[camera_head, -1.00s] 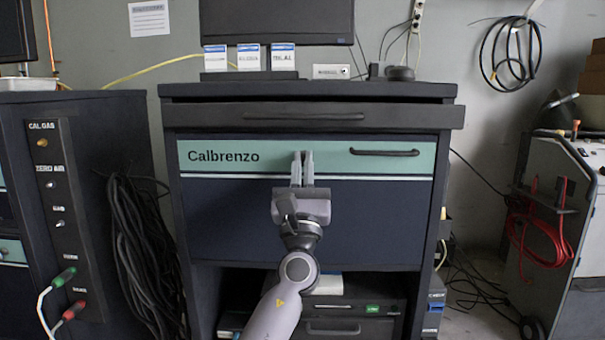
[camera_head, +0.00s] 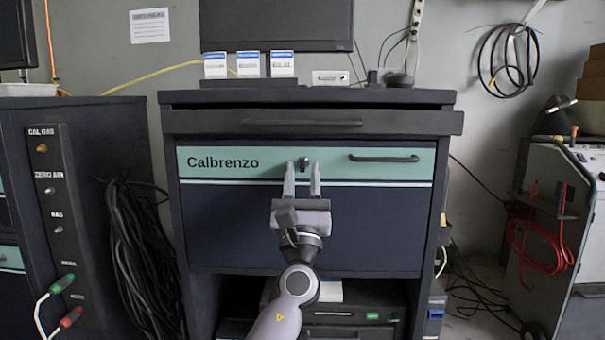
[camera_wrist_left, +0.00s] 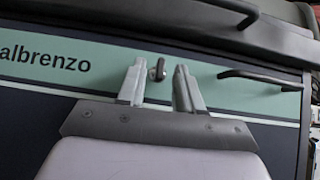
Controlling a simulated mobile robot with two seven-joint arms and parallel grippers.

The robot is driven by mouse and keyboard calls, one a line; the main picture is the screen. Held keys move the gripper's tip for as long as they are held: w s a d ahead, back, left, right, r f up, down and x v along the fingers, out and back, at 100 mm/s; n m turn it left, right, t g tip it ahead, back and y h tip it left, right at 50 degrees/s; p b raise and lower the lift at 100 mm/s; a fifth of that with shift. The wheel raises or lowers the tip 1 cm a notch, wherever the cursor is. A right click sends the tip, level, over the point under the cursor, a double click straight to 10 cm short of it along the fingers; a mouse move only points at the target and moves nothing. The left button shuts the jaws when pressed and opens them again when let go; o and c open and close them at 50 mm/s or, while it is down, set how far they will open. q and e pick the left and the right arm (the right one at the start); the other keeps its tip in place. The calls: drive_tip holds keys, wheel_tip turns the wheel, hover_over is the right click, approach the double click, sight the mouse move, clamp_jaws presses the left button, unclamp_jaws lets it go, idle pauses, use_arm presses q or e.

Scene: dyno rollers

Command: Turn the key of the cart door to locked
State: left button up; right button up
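The cart door (camera_head: 230,235) is a dark blue panel with a teal band lettered "Calbrenzo". A small dark key (camera_head: 304,162) sits in the teal band, left of the black door handle (camera_head: 384,158). My left gripper (camera_head: 303,178) is open in front of the door. Its fingertips (camera_wrist_left: 160,77) stand on either side of the key, apart from it in the picture. I cannot tell how far the tips are from the panel. My right gripper is not in view.
A dark drawer with a long bar handle (camera_head: 302,123) juts out above the door. Small labelled boxes (camera_head: 248,64) stand on the cart top. A gas panel cabinet (camera_head: 95,150) with hanging black cables is at left; a grey cart (camera_head: 560,200) is at right.

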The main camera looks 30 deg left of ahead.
use_arm(q)
drive_tip(key=v, duration=0.6)
drive_tip(key=shift+b, duration=0.3)
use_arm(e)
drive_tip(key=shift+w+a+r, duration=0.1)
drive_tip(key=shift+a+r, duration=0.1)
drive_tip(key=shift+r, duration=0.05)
use_arm(q)
drive_tip(key=shift+s+f, duration=0.1)
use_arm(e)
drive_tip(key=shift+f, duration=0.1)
